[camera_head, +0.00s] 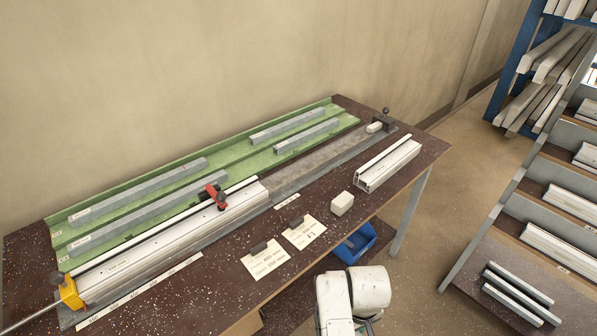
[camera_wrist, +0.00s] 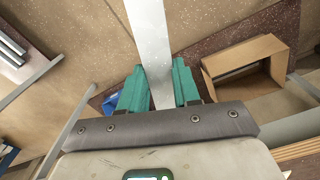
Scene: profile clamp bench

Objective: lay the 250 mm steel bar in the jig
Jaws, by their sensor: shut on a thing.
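My gripper shows in the wrist view (camera_wrist: 160,88) with its two green fingers shut on a pale grey bar (camera_wrist: 150,35). The bar runs from between the fingers to the top edge; no length mark is readable. In the head view part of my arm is at the bottom, and the fingers and held bar are hidden. On the bench a green stepped fixture (camera_head: 200,179) carries two long grey bars (camera_head: 135,192) and two shorter ones (camera_head: 288,125). In front lies a grey bed (camera_head: 305,172) with a white profile (camera_head: 165,245). I cannot tell which is the jig.
A red clamp (camera_head: 215,196) sits on the profile, a yellow stop (camera_head: 70,292) at its left end. A short profile (camera_head: 388,165), white block (camera_head: 341,203) and cards (camera_head: 265,260) lie in front. A blue bin (camera_head: 355,243) is below; a shelf rack (camera_head: 490,215) stands right.

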